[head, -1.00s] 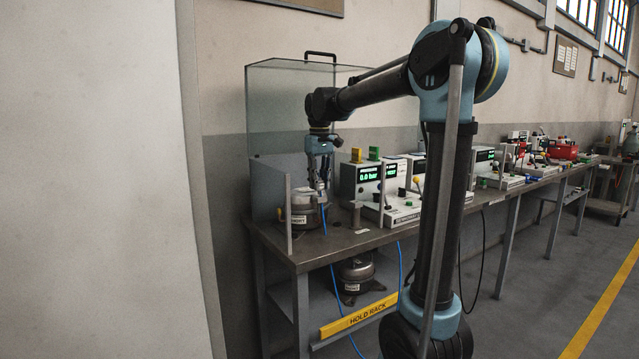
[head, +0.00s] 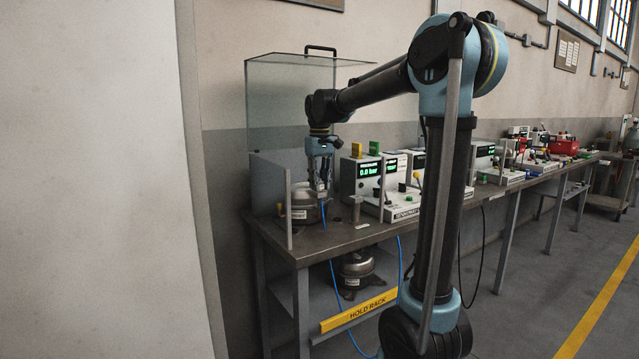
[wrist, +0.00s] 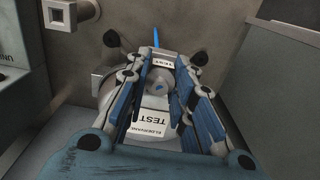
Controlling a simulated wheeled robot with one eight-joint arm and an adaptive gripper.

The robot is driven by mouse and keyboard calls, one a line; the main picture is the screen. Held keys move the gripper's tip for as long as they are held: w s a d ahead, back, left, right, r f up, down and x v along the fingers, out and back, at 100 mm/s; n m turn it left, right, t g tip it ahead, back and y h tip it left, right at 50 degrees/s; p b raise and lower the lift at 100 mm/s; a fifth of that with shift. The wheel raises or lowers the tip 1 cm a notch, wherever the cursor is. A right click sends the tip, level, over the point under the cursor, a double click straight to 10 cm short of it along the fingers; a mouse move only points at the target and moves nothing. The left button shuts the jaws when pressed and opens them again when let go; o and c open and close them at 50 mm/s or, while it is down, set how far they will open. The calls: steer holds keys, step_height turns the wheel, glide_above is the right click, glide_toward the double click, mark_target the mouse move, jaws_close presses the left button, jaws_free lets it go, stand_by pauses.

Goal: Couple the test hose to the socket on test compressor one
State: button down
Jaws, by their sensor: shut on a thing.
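My gripper (head: 322,190) is shut on the end of the blue test hose (head: 324,214), low over a silver compressor (head: 303,200) at the left end of the bench. The hose hangs from the grip toward the bench's front edge. In the wrist view, my gripper's fingers (wrist: 163,82) close around a small part with the blue hose (wrist: 156,38) beyond it. Beneath them is the compressor's round top with a white TEST label (wrist: 150,118). The fingers hide the socket, so I cannot tell whether the hose end touches or enters it.
A clear guard (head: 290,100) stands behind and left of the compressor. Test units with a green 0.0 bar display (head: 368,170) stand to the right. Another compressor (head: 356,268) sits on the lower shelf above the yellow HOLD RACK sign (head: 358,310). Blue hose loops below the bench.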

steer(key=shift+f, duration=0.1)
steer(key=c, duration=1.3)
jaws_free()
steer(key=shift+r, duration=3.7)
